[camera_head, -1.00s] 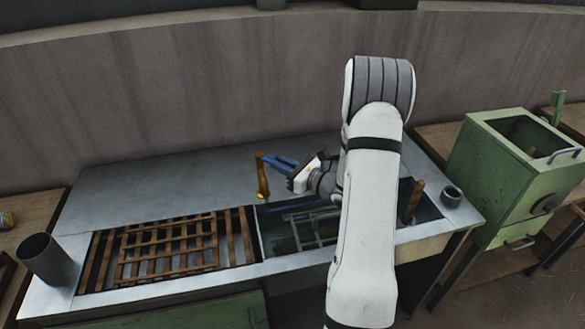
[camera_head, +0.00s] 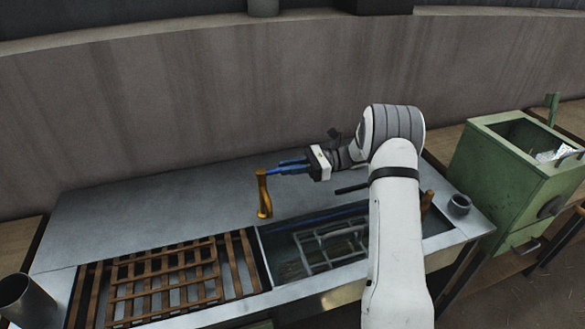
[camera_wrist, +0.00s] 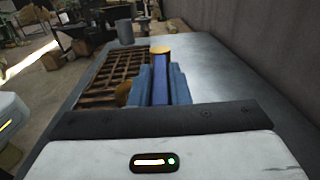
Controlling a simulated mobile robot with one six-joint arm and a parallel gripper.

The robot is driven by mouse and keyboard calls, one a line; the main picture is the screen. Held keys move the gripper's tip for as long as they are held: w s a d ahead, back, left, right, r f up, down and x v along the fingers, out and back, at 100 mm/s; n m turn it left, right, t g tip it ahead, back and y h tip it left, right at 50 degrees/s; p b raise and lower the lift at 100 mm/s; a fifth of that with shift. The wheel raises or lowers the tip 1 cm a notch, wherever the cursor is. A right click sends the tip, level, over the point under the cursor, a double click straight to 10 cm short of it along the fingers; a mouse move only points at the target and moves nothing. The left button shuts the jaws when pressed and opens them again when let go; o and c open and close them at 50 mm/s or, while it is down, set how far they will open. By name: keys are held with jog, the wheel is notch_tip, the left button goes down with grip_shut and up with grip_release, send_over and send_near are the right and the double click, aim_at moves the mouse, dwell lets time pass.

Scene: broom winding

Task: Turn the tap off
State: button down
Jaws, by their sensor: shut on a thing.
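The brass tap (camera_head: 264,197) stands upright on the steel counter at the back edge of the sink (camera_head: 262,262). Its blue lever (camera_wrist: 160,82) points right from its top in the head view. My gripper (camera_head: 284,167) has blue fingers and is shut on this lever, one finger on each side, just right of the tap. In the wrist view the tap's brass top (camera_wrist: 160,50) shows beyond the fingertips, and part of its brass body (camera_wrist: 123,93) shows at the left. I cannot make out running water.
Wooden slatted racks (camera_head: 165,280) lie left of the sink. A metal cup (camera_head: 22,298) stands at the far left and a small dark pot (camera_head: 459,205) at the right. A green cabinet (camera_head: 510,175) stands further right. The counter behind the tap is clear.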

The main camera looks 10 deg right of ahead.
jog(key=shift+w+a+r+n+g, duration=0.1)
jog(key=shift+w+n+g, duration=0.15)
jog(key=shift+n+g, duration=0.25)
jog(key=c, duration=1.4)
grip_release()
jog(key=shift+s, duration=0.1)
jog(key=shift+o, duration=0.2)
jog(key=w+d+b, duration=0.1)
jog(key=d, duration=0.6)
jog(key=shift+w+d, duration=0.35)
